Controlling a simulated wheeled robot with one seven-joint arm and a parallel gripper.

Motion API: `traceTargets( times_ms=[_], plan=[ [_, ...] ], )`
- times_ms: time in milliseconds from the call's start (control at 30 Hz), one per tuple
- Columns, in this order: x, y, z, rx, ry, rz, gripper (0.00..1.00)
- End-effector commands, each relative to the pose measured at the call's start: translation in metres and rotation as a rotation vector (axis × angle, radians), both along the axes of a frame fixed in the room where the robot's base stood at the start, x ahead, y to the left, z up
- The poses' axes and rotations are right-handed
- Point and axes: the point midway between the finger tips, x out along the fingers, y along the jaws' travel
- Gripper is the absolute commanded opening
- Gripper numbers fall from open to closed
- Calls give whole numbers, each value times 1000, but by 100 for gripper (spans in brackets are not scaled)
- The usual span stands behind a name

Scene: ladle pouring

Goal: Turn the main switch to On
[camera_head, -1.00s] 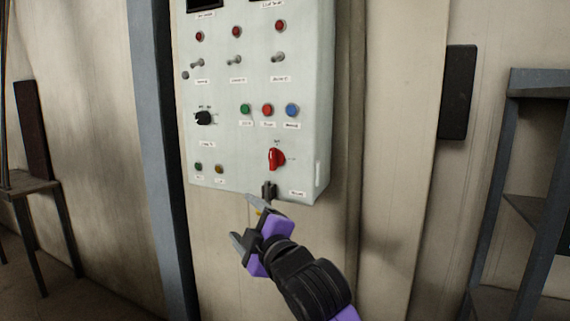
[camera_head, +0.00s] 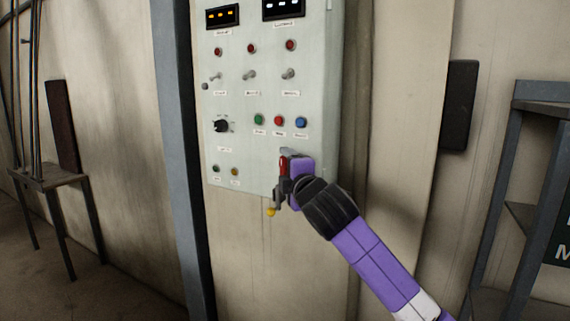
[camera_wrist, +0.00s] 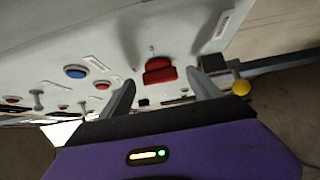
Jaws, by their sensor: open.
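The main switch (camera_wrist: 160,70) is a red rotary knob low on the right of the pale control panel (camera_head: 235,108). In the head view the red knob (camera_head: 283,167) is partly hidden behind my gripper (camera_head: 284,172). In the wrist view my gripper (camera_wrist: 158,92) is open, with one grey finger to each side of the knob's line. The knob shows between the fingertips, close ahead of them. I cannot tell whether the fingers touch it. Its On and Off labels are not readable.
Green, red and blue buttons (camera_head: 301,122) sit just above the gripper. A black rotary selector (camera_head: 221,126) is to the left, with toggles and two lit displays higher up. A yellow ball-ended lever (camera_wrist: 241,87) is close beside one finger. A shelf (camera_head: 518,150) stands at the right.

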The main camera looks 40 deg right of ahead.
Motion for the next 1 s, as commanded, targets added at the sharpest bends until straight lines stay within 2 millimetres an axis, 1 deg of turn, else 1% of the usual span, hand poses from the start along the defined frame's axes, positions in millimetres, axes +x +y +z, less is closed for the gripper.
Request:
traceTargets(
  times_ms=[100,200,467,500,567,600,767,800,1000],
  plan=[
    [9,-4,1,0,1,0,73],
    [12,-6,0,-1,0,0,73],
    [13,-6,-1,0,0,0,73],
    [13,-6,-1,0,0,0,65],
    [13,-6,-1,0,0,0,53],
    [13,-6,-1,0,0,0,45],
    [13,-6,-1,0,0,0,14],
    [13,-6,-1,0,0,0,10],
    [13,-6,-4,7,-14,0,10]
  ],
)
